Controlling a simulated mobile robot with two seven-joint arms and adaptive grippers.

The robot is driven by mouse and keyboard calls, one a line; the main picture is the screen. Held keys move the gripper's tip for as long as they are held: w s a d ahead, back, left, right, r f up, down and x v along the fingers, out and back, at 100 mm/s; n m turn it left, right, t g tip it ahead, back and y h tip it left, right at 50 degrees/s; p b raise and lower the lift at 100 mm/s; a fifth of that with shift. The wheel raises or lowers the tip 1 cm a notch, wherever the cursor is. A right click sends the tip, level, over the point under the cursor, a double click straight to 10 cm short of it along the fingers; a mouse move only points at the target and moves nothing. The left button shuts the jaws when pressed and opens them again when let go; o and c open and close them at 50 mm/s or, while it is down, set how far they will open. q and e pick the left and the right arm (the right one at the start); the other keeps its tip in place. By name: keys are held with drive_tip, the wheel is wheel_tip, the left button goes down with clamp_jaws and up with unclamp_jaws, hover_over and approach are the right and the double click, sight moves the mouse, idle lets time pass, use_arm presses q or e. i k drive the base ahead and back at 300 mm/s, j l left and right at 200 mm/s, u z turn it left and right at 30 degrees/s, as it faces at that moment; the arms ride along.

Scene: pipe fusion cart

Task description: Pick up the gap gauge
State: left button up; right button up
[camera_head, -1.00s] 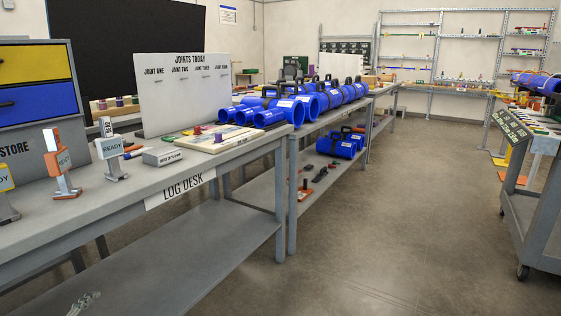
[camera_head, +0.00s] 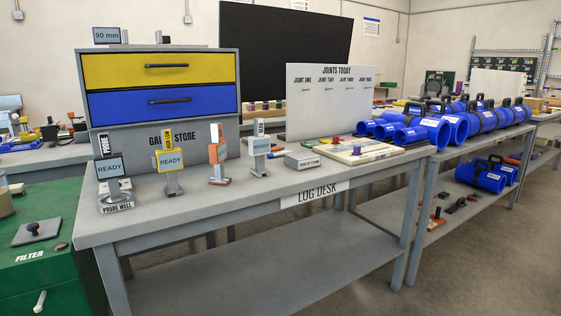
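I cannot pick out a gap gauge for certain. A grey cabinet (camera_head: 190,138), its lettering partly hidden and ending in "STORE", stands on the log desk (camera_head: 215,196). Its yellow drawer (camera_head: 120,70) and blue drawer (camera_head: 125,105) are both shut. Neither of my grippers is in view.
A small grey box (camera_head: 302,160) and a pale board (camera_head: 360,152) lie on the desk's right part. Blue pipes (camera_head: 435,131) fill the bench beyond. A green cabinet (camera_head: 45,265) stands at left. The desk's front strip and lower shelf (camera_head: 270,275) look clear.

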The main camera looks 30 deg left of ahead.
sight(217, 149)
drive_tip(key=u, duration=1.25)
drive_tip(key=i+l+u, duration=0.1)
drive_tip(key=l, duration=0.2)
drive_tip(key=i+l, duration=0.1)
drive_tip(key=l, duration=0.15)
drive_tip(key=i+l+u, duration=0.15)
drive_tip(key=l, duration=0.15)
